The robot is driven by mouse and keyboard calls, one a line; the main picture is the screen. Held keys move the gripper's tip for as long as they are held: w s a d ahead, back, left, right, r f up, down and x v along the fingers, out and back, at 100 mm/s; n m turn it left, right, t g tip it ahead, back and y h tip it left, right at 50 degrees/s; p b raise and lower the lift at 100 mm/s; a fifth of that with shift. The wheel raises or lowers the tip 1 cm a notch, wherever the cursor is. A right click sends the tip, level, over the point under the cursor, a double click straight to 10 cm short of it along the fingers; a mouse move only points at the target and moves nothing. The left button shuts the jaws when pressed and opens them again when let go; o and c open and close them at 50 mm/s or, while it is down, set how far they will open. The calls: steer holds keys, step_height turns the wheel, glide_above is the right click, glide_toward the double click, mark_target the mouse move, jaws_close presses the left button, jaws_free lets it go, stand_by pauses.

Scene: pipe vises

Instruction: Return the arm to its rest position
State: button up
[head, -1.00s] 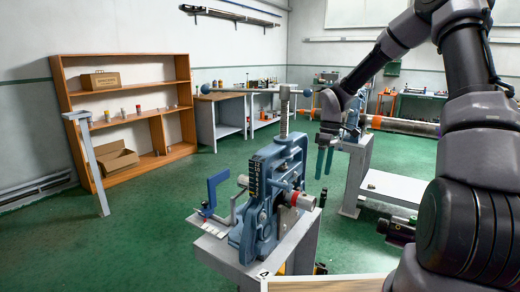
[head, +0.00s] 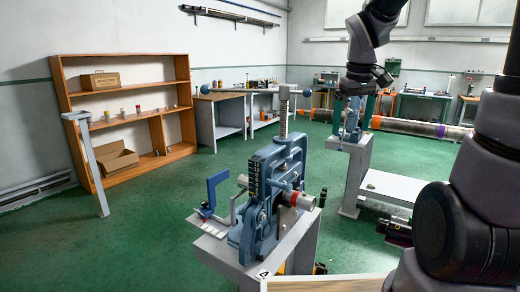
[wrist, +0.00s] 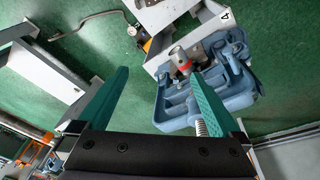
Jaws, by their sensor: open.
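My gripper (wrist: 160,92) is open in the wrist view, with two teal fingers spread apart and nothing between them but floor and part of a vise. In the head view my gripper (head: 355,103) hangs pointing down from the raised arm, in front of the far vise, and its fingers are hard to tell from what is behind. The near blue pipe vise (head: 272,192) stands on a grey stand and holds a short grey pipe with a red band (head: 302,200). The same vise (wrist: 240,85) shows in the wrist view, partly behind the right finger.
A wooden shelf (head: 125,57) stands at the left wall. A grey post (head: 94,165) stands before it. Workbenches line the back. A long pipe (head: 405,127) lies across the right background. The green floor between shelf and near vise is clear.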

steer(key=s+r+m+t+y, duration=0.2)
steer(key=s+r+m+t, duration=0.3)
steer(key=s+r, duration=0.3)
steer(key=shift+s+d+r+m, duration=0.35)
steer(key=shift+s+m, duration=0.55)
steer(key=shift+s, duration=1.5)
